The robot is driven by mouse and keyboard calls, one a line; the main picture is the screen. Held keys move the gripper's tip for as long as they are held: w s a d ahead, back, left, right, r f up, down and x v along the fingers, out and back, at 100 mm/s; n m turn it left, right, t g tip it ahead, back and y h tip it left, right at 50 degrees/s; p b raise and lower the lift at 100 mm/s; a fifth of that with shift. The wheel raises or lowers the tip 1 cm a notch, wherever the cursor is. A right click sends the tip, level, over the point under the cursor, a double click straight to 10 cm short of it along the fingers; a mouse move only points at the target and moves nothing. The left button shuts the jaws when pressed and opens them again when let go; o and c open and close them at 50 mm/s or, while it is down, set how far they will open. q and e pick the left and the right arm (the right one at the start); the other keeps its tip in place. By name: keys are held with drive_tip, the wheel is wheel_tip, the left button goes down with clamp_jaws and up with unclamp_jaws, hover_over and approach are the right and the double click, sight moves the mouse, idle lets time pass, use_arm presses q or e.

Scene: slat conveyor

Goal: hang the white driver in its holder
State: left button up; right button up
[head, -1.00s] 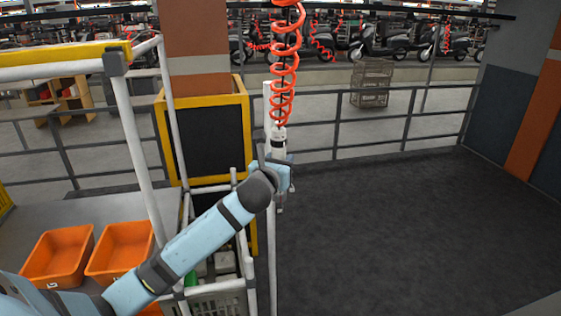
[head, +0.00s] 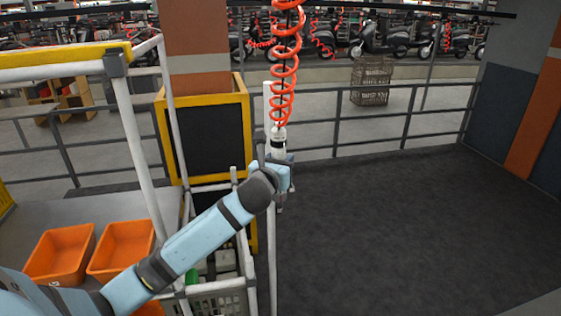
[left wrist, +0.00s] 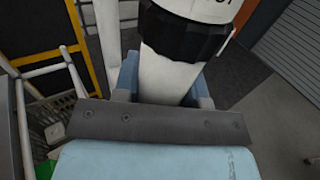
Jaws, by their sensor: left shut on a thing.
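The white driver (head: 279,143) hangs upright below a coiled orange hose (head: 285,60) in the head view. My left gripper (head: 280,180) is shut on the driver, and the arm and wrist hide most of its lower part. In the left wrist view the driver's white body with a black band (left wrist: 182,35) stands between the blue fingers of the left gripper (left wrist: 165,85). A white upright post (head: 268,105) is just beside the driver in the head view. I cannot make out the holder clearly; it may be hidden behind my wrist. My right gripper is not in view.
A white tube rack (head: 140,150) with a yellow top beam is at left. Two orange bins (head: 60,254) (head: 121,249) stand on a grey surface. A grey crate (head: 222,297) sits low near the post. Open dark floor (head: 400,230) lies to the right.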

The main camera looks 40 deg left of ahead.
use_arm(q)
drive_tip(key=shift+f, duration=0.25)
idle(0.3)
drive_tip(key=o, duration=1.2)
drive_tip(key=shift+o, duration=0.2)
drive_tip(key=b+v, duration=0.2)
drive_tip(key=v, duration=1.1)
drive_tip(key=shift+s, duration=0.4)
drive_tip(key=shift+d, duration=0.1)
